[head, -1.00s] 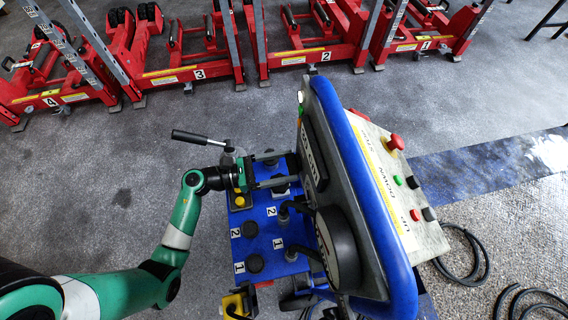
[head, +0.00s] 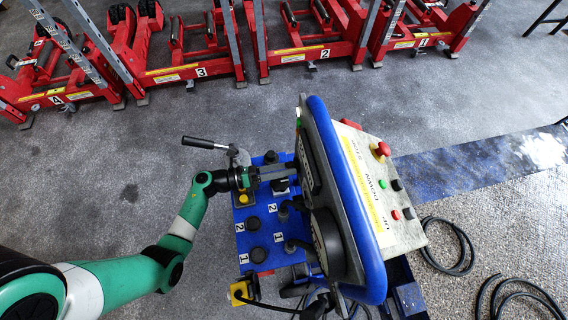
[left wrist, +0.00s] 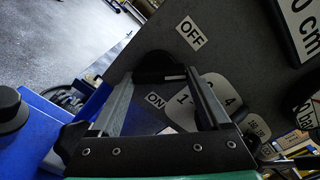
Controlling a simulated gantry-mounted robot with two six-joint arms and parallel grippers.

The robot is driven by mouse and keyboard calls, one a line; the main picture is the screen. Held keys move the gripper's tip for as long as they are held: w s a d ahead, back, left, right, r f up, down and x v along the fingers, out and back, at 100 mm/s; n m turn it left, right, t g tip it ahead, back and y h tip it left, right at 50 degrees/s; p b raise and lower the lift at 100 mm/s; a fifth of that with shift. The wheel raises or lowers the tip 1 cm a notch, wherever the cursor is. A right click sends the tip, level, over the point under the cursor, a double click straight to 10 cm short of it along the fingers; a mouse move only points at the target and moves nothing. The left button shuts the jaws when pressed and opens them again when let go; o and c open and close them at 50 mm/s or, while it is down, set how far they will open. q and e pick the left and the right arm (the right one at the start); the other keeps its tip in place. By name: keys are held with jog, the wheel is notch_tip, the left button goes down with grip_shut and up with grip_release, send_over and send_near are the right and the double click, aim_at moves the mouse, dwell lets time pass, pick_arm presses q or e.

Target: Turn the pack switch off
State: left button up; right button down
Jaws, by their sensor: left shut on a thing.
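The pack switch is a dark round knob (left wrist: 160,67) on the dark panel in the left wrist view. An OFF label (left wrist: 191,33) lies to its upper right and an ON label (left wrist: 154,99) below it. My left gripper (left wrist: 163,82) is shut on the knob, with one finger on each side. Which label the knob points to cannot be told. In the head view my left gripper (head: 283,172) reaches from the left to the side of the blue-rimmed console (head: 345,185), which hides the knob. My right gripper is not in view.
A blue plate (head: 262,222) with several black plugs and numbered labels lies below the gripper. A black-handled lever (head: 203,142) sticks out left. Red numbered jacks (head: 305,50) stand at the back. Black cables (head: 450,250) lie on the floor at right.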

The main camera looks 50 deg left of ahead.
pick_arm(q)
jog(key=n+p, duration=0.2)
jog(key=n, duration=0.2)
jog(key=n+p, duration=0.2)
jog(key=n, duration=0.1)
jog(key=shift+r+n, duration=0.2)
jog(key=shift+n, duration=0.5)
jog(key=o, duration=1.2)
jog(key=p+v, duration=0.1)
jog(key=v, duration=1)
jog(key=shift+s+a+f, duration=0.1)
jog(key=shift+s+a, duration=0.1)
jog(key=shift+s, duration=0.05)
